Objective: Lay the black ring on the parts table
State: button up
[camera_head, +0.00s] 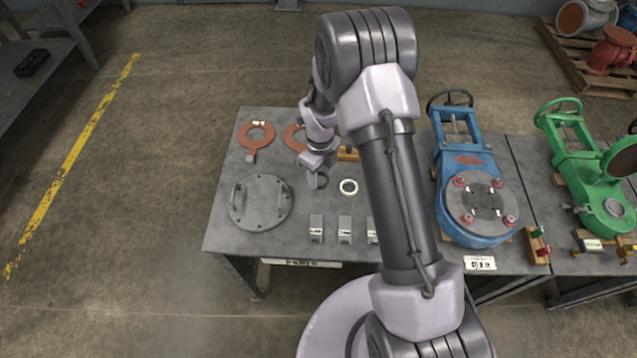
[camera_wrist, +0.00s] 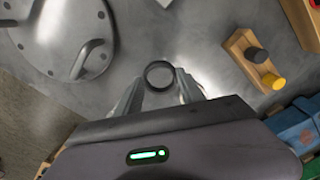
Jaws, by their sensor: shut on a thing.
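The black ring (camera_wrist: 159,74) is held between the fingertips of my gripper (camera_wrist: 158,84) in the wrist view. In the head view my gripper (camera_head: 318,180) is over the middle of the parts table (camera_head: 225,240), and the black ring (camera_head: 322,182) shows as a small dark loop at its tip. The ring is over bare grey table top; whether it touches the surface I cannot tell. My gripper is shut on the ring. My arm covers the right part of this table in the head view.
A grey round cover (camera_head: 260,203) lies to the left, orange rings (camera_head: 257,135) behind, several small grey blocks (camera_head: 345,229) in front. A blue valve (camera_head: 470,190) stands right of my arm.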

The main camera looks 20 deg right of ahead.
jog(key=shift+w+a+f, duration=0.15)
jog(key=shift+f, duration=0.25)
jog(key=shift+f+b, duration=0.8)
jog(key=shift+f, duration=0.5)
jog(key=shift+f, duration=0.1)
jog(key=shift+f, duration=0.15)
jog(key=o, duration=1.4)
